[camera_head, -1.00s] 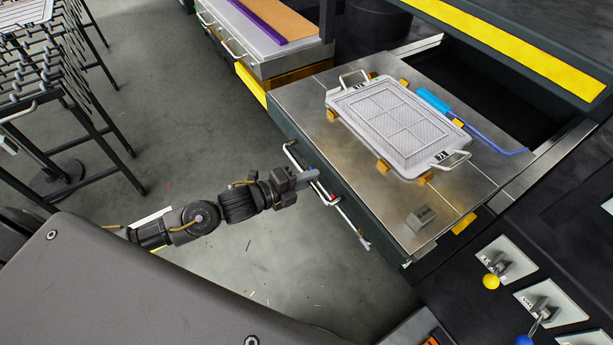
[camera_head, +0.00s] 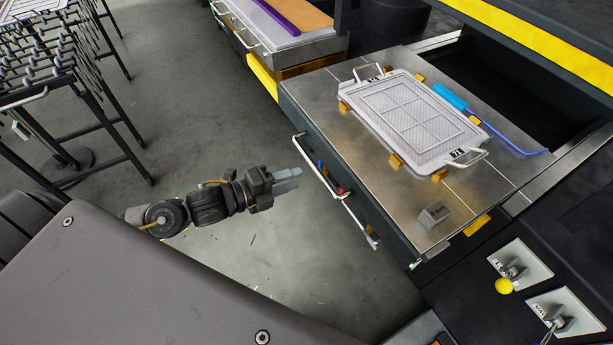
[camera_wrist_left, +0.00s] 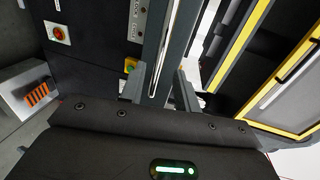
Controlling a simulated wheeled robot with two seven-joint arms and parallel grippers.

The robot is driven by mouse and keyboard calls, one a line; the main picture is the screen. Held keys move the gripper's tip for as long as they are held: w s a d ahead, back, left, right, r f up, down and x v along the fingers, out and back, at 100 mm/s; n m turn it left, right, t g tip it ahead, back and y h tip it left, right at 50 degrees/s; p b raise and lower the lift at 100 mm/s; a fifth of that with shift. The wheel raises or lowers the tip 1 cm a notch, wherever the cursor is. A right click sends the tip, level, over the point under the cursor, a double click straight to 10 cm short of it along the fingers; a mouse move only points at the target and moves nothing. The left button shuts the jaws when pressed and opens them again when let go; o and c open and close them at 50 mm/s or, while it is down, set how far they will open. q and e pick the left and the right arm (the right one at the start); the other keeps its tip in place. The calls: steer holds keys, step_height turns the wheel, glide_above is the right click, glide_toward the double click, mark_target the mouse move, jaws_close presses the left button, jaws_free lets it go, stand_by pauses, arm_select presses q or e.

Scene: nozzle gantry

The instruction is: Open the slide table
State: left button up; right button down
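The slide table (camera_head: 330,95) is a flat metal top with a dark green front, standing out from the dark machine in the head view. A pale handle bar (camera_head: 345,203) runs along its front. A light grey tray (camera_head: 420,122) with two handles rests on orange supports on top. My left gripper (camera_head: 299,178) is in front of the table, to the left of the handle, apart from it and empty. In the left wrist view its two fingers (camera_wrist_left: 160,88) stand apart, with a bright metal bar (camera_wrist_left: 168,45) beyond them. My right gripper is not in view.
A blue-handled tool (camera_head: 449,96) and a small grey block (camera_head: 433,214) are on the table. A black rack (camera_head: 60,85) is at left. The floor between is clear.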

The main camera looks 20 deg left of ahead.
arm_select(q)
steer(key=shift+v, duration=1.4)
